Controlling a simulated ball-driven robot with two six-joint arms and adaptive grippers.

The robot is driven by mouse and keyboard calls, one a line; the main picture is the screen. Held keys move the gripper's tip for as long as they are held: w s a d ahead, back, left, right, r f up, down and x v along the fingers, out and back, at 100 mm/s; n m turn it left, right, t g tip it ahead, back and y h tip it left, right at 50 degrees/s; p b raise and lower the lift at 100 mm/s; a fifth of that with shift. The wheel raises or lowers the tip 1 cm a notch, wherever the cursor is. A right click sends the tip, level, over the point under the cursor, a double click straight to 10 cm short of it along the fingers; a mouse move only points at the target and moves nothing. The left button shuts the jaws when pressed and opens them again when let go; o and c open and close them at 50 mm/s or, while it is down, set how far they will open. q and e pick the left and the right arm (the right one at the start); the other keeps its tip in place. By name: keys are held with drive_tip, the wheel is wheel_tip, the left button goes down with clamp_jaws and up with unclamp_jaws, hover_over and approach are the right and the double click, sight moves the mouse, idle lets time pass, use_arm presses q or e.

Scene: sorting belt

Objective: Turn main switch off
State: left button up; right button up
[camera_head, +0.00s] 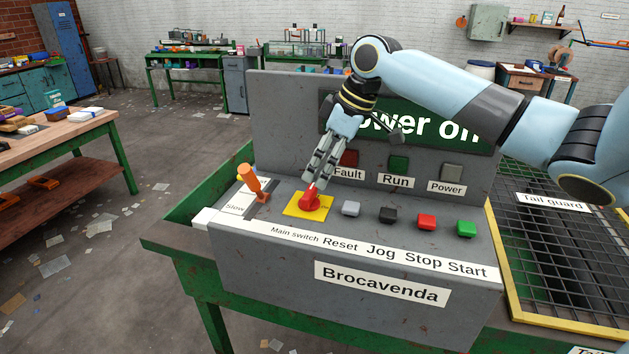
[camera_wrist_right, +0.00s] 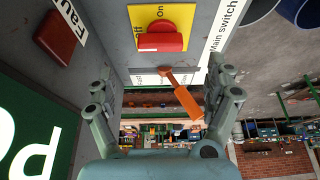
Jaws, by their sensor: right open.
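The main switch is a red rotary knob (camera_head: 310,200) on a yellow plate (camera_head: 293,212) on the control panel, above the "Main switch" label. In the right wrist view the red knob (camera_wrist_right: 158,38) sits on its yellow plate, with "On" readable beside it. My right gripper (camera_head: 313,184) reaches down from the upper right, its fingertips at or just above the knob; contact cannot be told. My left gripper is not in view.
An orange lever (camera_head: 252,180) stands left of the knob. Grey, black, red and green buttons (camera_head: 466,228) line up to its right. The upright panel carries a "Power on" sign (camera_head: 470,128) and Fault, Run and Power lamps. A yellow-framed mesh guard (camera_head: 560,260) is at the right.

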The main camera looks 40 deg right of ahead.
drive_tip(key=v, duration=0.5)
drive_tip(key=shift+s, duration=0.1)
idle(0.3)
